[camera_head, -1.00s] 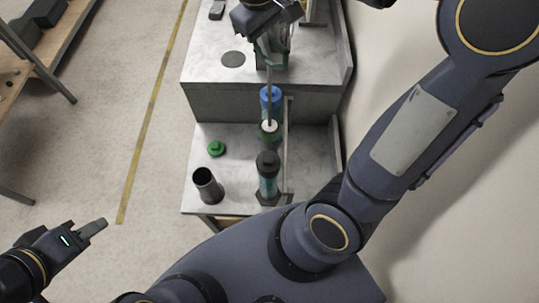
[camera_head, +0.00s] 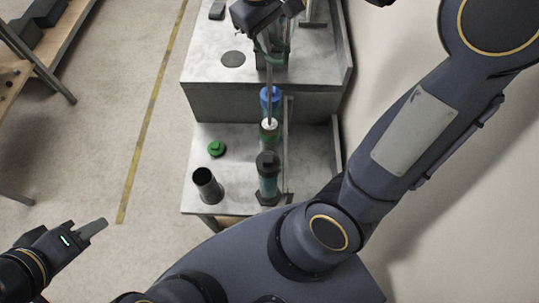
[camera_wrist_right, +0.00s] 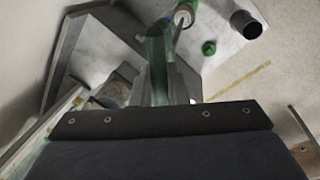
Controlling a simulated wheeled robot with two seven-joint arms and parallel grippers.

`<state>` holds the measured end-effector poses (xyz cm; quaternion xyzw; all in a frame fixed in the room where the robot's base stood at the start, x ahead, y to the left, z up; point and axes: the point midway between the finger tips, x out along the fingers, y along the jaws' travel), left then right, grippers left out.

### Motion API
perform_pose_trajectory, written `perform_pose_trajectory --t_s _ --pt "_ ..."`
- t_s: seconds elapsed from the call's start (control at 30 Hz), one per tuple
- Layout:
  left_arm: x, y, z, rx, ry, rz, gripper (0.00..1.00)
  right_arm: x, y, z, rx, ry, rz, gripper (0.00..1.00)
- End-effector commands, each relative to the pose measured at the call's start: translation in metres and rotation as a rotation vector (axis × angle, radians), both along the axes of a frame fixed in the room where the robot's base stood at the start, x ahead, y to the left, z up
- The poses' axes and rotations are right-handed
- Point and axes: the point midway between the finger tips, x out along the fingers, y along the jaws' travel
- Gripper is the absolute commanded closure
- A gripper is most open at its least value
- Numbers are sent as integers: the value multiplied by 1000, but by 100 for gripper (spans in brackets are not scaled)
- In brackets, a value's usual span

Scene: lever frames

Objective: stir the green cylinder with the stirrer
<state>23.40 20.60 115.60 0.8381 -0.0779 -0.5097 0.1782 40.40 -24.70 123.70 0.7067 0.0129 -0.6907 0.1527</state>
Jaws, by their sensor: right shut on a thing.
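My right gripper (camera_head: 270,40) is shut on the stirrer (camera_head: 269,92), above the upper shelf. The stirrer's green handle (camera_wrist_right: 158,62) shows in the right wrist view. Its thin grey rod runs down to the white open top of the green cylinder (camera_head: 269,136), and its lower end is hidden there. The green cylinder stands on the lower shelf between a blue-capped cylinder (camera_head: 270,97) and a black-capped cylinder (camera_head: 267,178). My left gripper (camera_head: 94,229) is far off at the lower left, over the floor; its finger gap is not clear.
A green lid (camera_head: 216,148) and an open black cup (camera_head: 207,187) sit left of the cylinders on the grey lower shelf (camera_head: 232,201). A thin upright post (camera_head: 287,150) stands close right of the cylinders. The raised upper shelf (camera_head: 205,68) lies behind them.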

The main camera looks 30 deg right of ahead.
Motion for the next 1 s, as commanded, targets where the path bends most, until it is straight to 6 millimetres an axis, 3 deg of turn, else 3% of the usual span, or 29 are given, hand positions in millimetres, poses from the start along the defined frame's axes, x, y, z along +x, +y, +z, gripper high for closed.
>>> perform_pose_trajectory --t_s 0.27,0.63,1.0 --pt "0 0 0 0 0 0 64 0 0 1 0 -1 0 100" --pt "0 0 0 0 0 0 64 0 0 20 0 -2 0 100" --pt "0 0 0 0 0 0 64 0 0 20 0 -1 0 100"
